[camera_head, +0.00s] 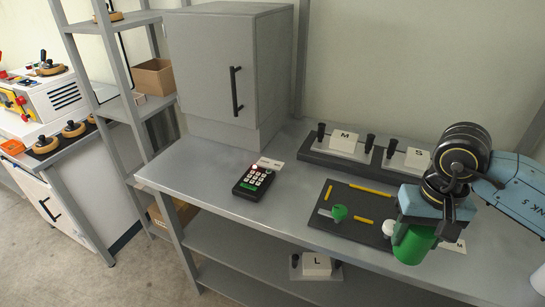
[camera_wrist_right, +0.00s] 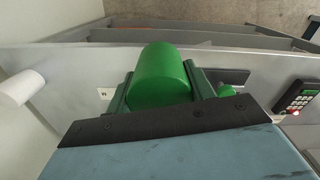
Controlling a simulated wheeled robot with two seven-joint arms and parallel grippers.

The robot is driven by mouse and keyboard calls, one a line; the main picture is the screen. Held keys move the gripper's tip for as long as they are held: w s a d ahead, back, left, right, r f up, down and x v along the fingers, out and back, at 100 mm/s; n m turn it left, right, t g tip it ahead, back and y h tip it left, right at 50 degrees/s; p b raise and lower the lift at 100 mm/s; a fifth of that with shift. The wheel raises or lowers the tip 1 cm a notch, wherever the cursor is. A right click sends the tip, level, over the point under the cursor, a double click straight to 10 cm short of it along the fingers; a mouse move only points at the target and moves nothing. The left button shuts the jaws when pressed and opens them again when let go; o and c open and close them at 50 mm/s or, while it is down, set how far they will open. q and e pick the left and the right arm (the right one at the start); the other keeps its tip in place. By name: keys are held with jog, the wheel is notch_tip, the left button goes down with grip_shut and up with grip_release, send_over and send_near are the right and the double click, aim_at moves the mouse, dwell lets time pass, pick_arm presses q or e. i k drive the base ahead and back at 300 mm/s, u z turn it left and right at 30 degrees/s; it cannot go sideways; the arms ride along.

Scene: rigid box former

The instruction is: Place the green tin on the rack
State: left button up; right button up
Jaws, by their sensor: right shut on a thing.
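The green tin (camera_head: 413,246) is a plain green cylinder, held by my right gripper (camera_head: 422,222) over the front right part of the grey workbench. In the right wrist view the green tin (camera_wrist_right: 160,76) sits between the two fingers, which press on its sides. In the head view the gripper hides the tin's upper part. A dark rack-like base (camera_head: 318,160) stands at the back of the bench, carrying blocks marked M (camera_head: 344,141) and S (camera_head: 412,157) between black knobs. Which thing is the task's rack is unclear. My left gripper is not in view.
A dark board (camera_head: 327,222) with yellow strips and a green knob (camera_head: 339,212) lies left of the tin. A keypad (camera_head: 253,181) and a grey cabinet (camera_head: 215,75) stand further left. A block marked L (camera_head: 317,263) is on the lower shelf. Shelving (camera_head: 118,100) stands beyond.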

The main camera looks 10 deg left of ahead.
aim_at(199, 167)
jog(key=u, duration=1.35)
jog(key=i, duration=0.8)
jog(key=u, duration=0.4)
